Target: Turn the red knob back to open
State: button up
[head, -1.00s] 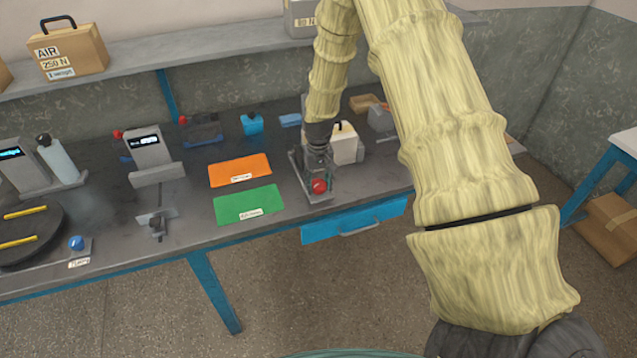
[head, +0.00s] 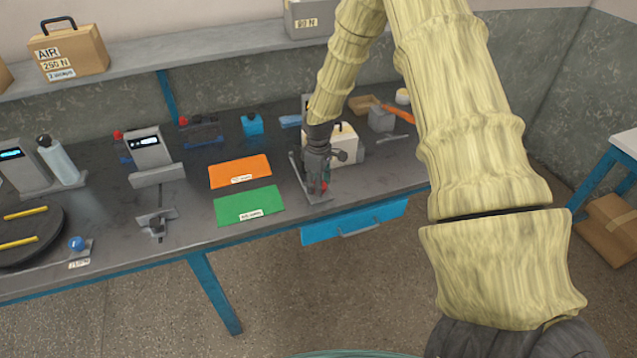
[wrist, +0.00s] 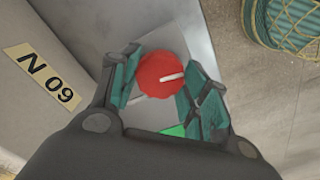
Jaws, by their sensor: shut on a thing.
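The red knob (wrist: 160,75) shows in the wrist view as a round red cap with a pale pointer line running toward the right. It sits on a grey metal plate. My gripper (wrist: 158,82) has its teal-padded fingers on either side of the knob and is shut on it. In the head view the knob (head: 324,187) is mostly hidden behind my gripper (head: 318,185), at the front of a small grey base near the bench's front edge.
A cream box (head: 343,150) stands behind the knob. An orange mat (head: 240,170) and a green mat (head: 250,205) lie to the left. A blue drawer (head: 355,221) is below the bench edge. A blue knob (head: 76,243) sits at the far left.

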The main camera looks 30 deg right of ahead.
jog(key=shift+w+d+n, duration=0.1)
jog(key=shift+n, duration=0.9)
jog(key=o, duration=1)
notch_tip(320, 180, up, 12)
dwell(0.5)
